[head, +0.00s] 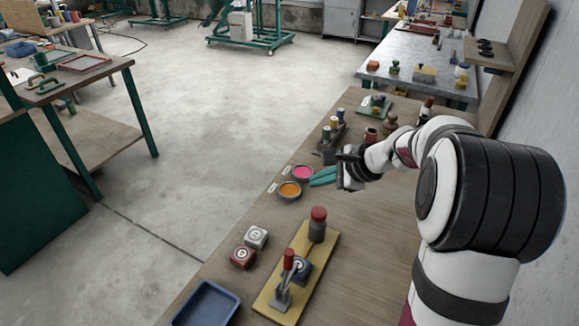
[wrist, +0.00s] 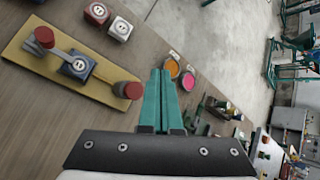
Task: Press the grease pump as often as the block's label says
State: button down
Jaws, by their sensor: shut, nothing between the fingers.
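A yellow board (head: 268,297) lies on the bench in the front. It carries a red-knobbed lever (head: 288,262), a dark blue block (head: 301,272) with a round white label, and a grey post with a red cap (head: 318,215). I cannot tell for sure which of the two is the grease pump. The label's small dark marks on the blue block (wrist: 78,66) are too small to read surely. My gripper (head: 313,178) has teal fingers, shut and empty, above the bench beyond the board. In the wrist view my gripper (wrist: 160,75) is apart from the red cap (wrist: 130,90).
A white block (head: 256,237) and a red block (head: 243,257) stand left of the board, near a blue tray (head: 235,297). Orange (head: 289,190) and pink (head: 302,172) paint dishes lie near my fingers. Spools and bottles stand farther back. The bench right of the board is clear.

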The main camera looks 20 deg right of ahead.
aim_at(320, 211)
jog(key=d, duration=0.1)
jog(key=w+d, duration=0.1)
jog(key=m, duration=0.1)
jog(key=shift+w+d+f+t, duration=0.2)
jog(key=shift+d+f+t, duration=0.1)
jog(key=shift+d+f, duration=0.1)
jog(key=shift+h, duration=0.3)
jog(key=shift+f, duration=4.4)
jog(key=shift+f, duration=0.15)
jog(key=shift+f, duration=0.25)
jog(key=shift+f, duration=1.15)
jog(key=shift+r, duration=1.6)
